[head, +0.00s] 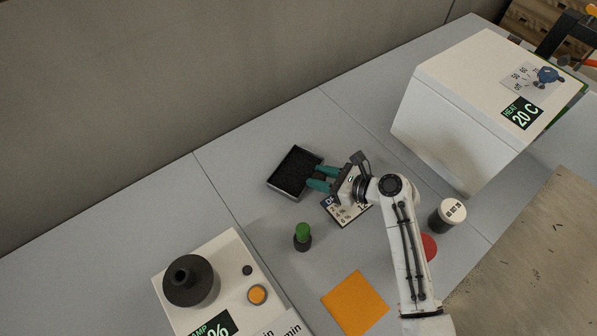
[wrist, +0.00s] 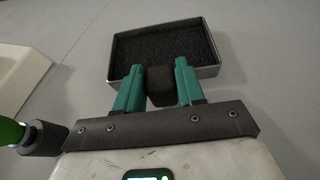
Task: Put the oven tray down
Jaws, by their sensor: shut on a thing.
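The oven tray (head: 279,190) is a small dark metal tray filled with black granules, at the middle of the grey bench in the head view. In the wrist view its metal rim (wrist: 113,58) shows just ahead of my gripper. My gripper (head: 311,177) has teal fingers, shut on the tray's dark block-like handle (wrist: 161,86). The tray looks about level and low over or on the bench; I cannot tell whether it touches. The fingers hide the handle's sides.
A labelled display unit (head: 345,212) lies under my gripper. A white HEAT box (head: 455,110) is right, a white device (head: 235,260) lower left. Bench left of the tray is clear.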

